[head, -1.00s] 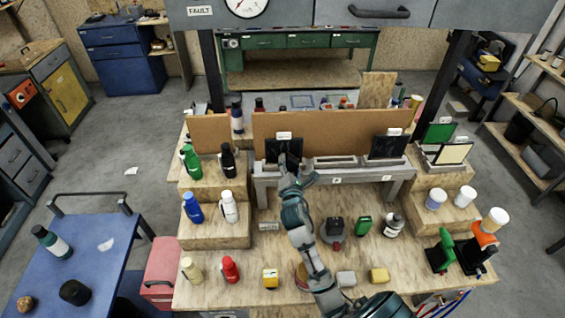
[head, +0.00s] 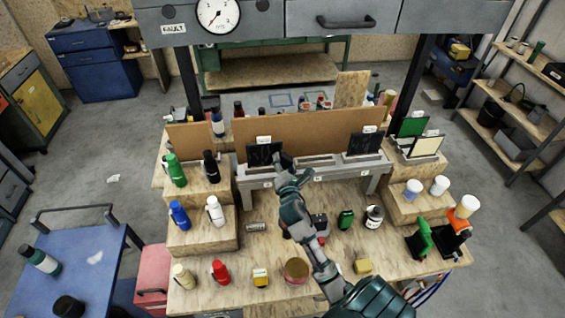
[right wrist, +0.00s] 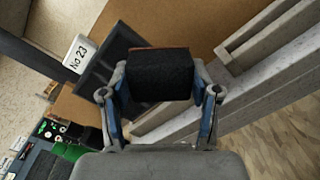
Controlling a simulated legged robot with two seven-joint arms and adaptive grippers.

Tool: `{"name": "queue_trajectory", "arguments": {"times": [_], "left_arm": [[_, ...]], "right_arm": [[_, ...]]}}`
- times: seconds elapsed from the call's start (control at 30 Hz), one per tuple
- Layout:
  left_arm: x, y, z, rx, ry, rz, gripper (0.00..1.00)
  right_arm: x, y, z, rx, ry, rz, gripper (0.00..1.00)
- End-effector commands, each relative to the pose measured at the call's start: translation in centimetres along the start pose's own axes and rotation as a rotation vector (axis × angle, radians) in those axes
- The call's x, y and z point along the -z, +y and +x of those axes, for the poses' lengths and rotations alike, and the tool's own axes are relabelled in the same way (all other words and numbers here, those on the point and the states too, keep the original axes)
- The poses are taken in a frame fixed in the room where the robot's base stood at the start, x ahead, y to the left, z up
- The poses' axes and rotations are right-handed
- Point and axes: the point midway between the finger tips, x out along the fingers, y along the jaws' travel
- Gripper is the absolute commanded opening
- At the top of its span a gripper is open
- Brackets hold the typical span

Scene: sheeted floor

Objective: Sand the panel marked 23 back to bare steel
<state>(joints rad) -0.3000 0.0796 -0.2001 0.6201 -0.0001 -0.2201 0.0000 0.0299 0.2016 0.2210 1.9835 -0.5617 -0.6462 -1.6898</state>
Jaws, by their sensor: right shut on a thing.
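The dark panel (head: 262,155) stands at the left end of a grey stand (head: 222,187). Its white tag (right wrist: 78,53) reads "No 23" in the right wrist view, where the dark panel (right wrist: 108,62) also shows. My right gripper (head: 287,165) is at the panel's right edge. In the right wrist view my gripper (right wrist: 160,88) is shut on a black block (right wrist: 160,76) with a thin brown edge. The block hides part of the panel, and I cannot tell whether they touch. My left gripper is out of view.
A second dark panel (head: 363,144) stands at the stand's right end. Bottles (head: 215,211) and a yellow block (head: 363,267) stand on the wooden bench. Green and orange tools (head: 420,240) stand at right. A brown board (head: 310,136) rises behind the stand.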

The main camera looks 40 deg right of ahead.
Motion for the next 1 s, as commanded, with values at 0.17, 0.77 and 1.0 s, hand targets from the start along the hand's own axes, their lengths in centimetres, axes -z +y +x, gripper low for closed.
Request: {"name": "queue_trajectory", "arguments": {"times": [0.17, 0.77, 1.0], "left_arm": [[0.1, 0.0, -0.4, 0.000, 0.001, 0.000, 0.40], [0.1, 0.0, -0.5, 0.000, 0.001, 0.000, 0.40], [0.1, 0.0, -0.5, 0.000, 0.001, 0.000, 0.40]], "right_arm": [[0.2, 0.6, 0.0, -0.001, 0.001, 0.001, 0.24], [3.1, 3.5, 0.2, -0.001, 0.002, 0.001, 0.24], [4.8, 5.2, 0.4, -0.002, 0.002, 0.001, 0.24]]}}
